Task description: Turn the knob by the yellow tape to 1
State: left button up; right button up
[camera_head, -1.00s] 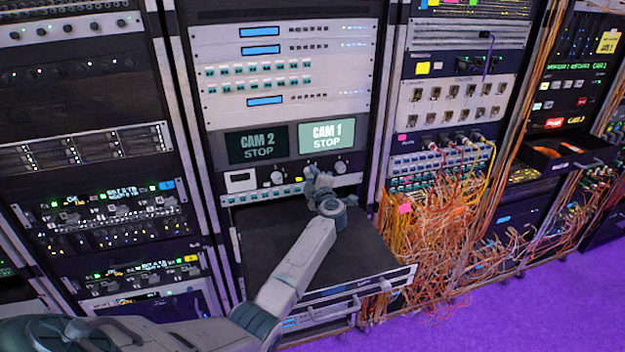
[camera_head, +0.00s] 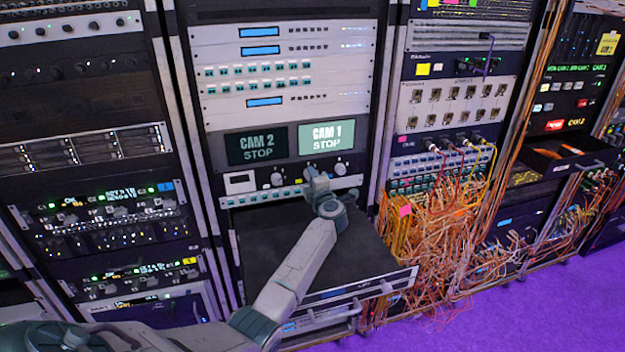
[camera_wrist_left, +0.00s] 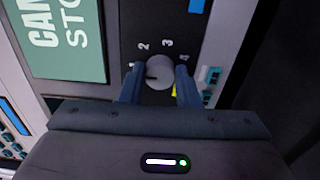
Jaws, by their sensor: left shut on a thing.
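The small grey knob (camera_wrist_left: 160,72) is between the fingers of my left gripper (camera_wrist_left: 158,74) in the left wrist view. The gripper is shut on it. Numbers 2, 3 and 4 show on the dark panel around the knob; the spot for 1 is not clear beside the left finger. A dark mark shows on the knob's left side in this view. Yellow tape (camera_wrist_left: 176,90) is beside the knob, partly behind the right finger. In the head view, my left gripper (camera_head: 311,175) covers this knob, with the yellow tape (camera_head: 298,181) just left of it. My right gripper is not in view.
Two other knobs (camera_head: 340,169) (camera_head: 277,180) flank the gripper. The CAM 1 screen (camera_head: 326,137) and CAM 2 screen (camera_head: 257,146) are above. A black drawer or shelf (camera_head: 275,240) sticks out under my arm. Orange cables (camera_head: 440,245) hang at the right.

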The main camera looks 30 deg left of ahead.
pick_arm(q)
jog(key=o, duration=0.9)
jog(key=shift+s+f, duration=0.1)
jog(key=shift+f, duration=0.15)
jog(key=shift+o, duration=0.3)
jog(key=shift+r, duration=0.2)
jog(key=b+v, duration=0.3)
jog(key=v, duration=0.8)
